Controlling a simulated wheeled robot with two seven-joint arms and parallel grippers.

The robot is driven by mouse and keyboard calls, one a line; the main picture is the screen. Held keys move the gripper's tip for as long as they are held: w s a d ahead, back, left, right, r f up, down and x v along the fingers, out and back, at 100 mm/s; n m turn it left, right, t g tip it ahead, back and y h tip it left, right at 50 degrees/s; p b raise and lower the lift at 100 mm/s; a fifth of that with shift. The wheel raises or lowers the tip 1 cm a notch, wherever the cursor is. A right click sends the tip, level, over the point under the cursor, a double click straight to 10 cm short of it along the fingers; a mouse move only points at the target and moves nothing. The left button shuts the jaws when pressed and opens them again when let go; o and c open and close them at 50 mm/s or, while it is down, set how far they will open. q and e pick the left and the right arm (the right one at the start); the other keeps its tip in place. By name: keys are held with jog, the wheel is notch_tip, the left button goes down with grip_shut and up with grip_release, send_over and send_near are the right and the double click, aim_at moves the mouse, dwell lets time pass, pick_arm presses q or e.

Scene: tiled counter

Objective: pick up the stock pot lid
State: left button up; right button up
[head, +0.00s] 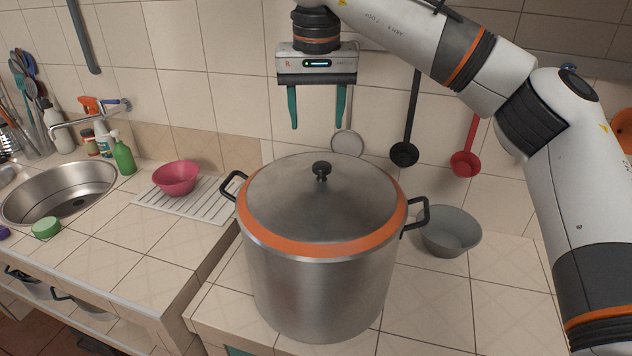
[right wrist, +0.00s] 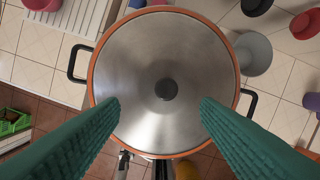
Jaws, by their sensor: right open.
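The stock pot lid (head: 290,205) is a round grey metal lid with an orange rim and a black knob (head: 321,170) at its centre. It lies on the large steel stock pot (head: 320,290), which has two black side handles. My right gripper (head: 318,126) is open and empty, pointing down above the lid and apart from it. In the right wrist view the lid (right wrist: 150,60) fills the middle, with the knob (right wrist: 166,89) between the two green fingers (right wrist: 160,102). My left gripper is out of view.
A grey bowl (head: 450,230) stands right of the pot. A pink bowl (head: 176,177) sits on a white drying rack (head: 205,200) at left, near a sink (head: 60,190). Ladles (head: 405,150) hang on the tiled wall behind. The counter front right of the pot is clear.

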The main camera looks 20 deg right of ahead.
aim_at(322, 164)
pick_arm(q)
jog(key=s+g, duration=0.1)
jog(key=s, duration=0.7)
pick_arm(e)
jog(key=f+p, duration=0.1)
jog(key=f, duration=0.1)
jog(key=f+p, duration=0.1)
jog(key=f, duration=0.1)
jog(key=d+f, duration=0.1)
jog(key=f, duration=0.2)
jog(key=shift+w+p, duration=0.2)
jog(key=shift+p, duration=0.2)
jog(key=shift+d+f, duration=0.15)
jog(key=shift+f, duration=0.8)
jog(key=shift+w+f, duration=0.1)
jog(key=shift+f, duration=0.2)
jog(key=c, duration=0.8)
grip_shut()
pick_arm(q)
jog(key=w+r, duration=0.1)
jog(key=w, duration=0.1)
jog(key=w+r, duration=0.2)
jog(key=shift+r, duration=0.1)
